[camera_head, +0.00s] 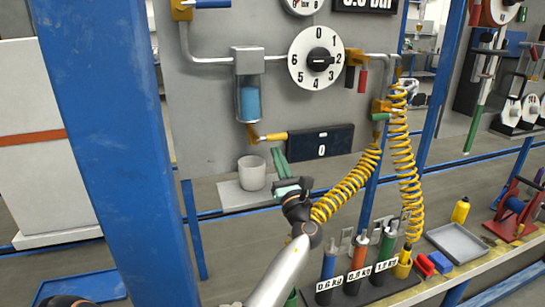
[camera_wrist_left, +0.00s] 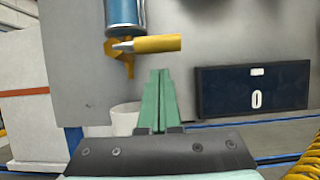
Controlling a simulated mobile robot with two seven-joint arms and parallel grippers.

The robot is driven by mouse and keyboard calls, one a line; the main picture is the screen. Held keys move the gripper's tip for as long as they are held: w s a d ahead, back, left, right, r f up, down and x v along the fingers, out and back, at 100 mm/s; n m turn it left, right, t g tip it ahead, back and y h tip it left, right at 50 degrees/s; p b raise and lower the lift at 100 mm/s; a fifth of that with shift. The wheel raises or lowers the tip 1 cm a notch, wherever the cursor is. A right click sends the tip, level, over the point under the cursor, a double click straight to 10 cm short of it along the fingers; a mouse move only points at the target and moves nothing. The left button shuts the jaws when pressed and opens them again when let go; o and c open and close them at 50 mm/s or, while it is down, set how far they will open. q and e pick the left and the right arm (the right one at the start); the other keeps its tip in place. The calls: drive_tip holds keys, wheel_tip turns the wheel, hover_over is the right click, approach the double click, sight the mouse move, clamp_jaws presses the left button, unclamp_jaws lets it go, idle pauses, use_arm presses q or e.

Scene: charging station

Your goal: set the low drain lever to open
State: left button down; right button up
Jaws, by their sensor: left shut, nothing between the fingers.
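The low drain lever (camera_head: 272,137) is a yellow handle on a brass valve (camera_head: 253,134) under the blue filter bowl (camera_head: 249,98). It lies nearly level and points right. The lever also shows in the left wrist view (camera_wrist_left: 155,44), with the brass valve (camera_wrist_left: 116,48) at its left end. My left gripper (camera_head: 276,152) has green fingers, shut and empty. In the left wrist view, its fingertips (camera_wrist_left: 158,73) show just below the lever, with a small gap in the picture. I cannot tell the depth between them. My right gripper is not in view.
A white cup (camera_head: 251,174) stands on a grey shelf (camera_head: 236,196) below the valve. A dark display (camera_head: 321,143) is right of the lever. A numbered dial (camera_head: 316,58) is above. Yellow coiled hoses (camera_head: 349,186) hang right of my left arm. A blue post (camera_head: 115,140) stands at left.

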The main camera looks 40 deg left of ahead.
use_arm(q)
drive_tip(key=shift+d+r+p, duration=0.15)
drive_tip(key=shift+r+p, duration=0.2)
drive_tip(key=shift+r, duration=0.3)
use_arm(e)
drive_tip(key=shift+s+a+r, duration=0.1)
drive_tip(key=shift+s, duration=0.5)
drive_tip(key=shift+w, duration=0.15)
use_arm(q)
drive_tip(key=shift+r+n+g+b, duration=0.15)
drive_tip(key=shift+n+g+b, duration=0.3)
drive_tip(key=shift+n, duration=0.25)
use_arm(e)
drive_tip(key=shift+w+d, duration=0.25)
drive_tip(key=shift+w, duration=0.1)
use_arm(q)
drive_tip(key=shift+w, duration=0.1)
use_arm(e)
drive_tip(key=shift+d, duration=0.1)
use_arm(q)
drive_tip(key=shift+r+n+g+y+b, duration=0.15)
drive_tip(key=shift+n+g+y+b, duration=0.15)
drive_tip(key=shift+n+b, duration=0.15)
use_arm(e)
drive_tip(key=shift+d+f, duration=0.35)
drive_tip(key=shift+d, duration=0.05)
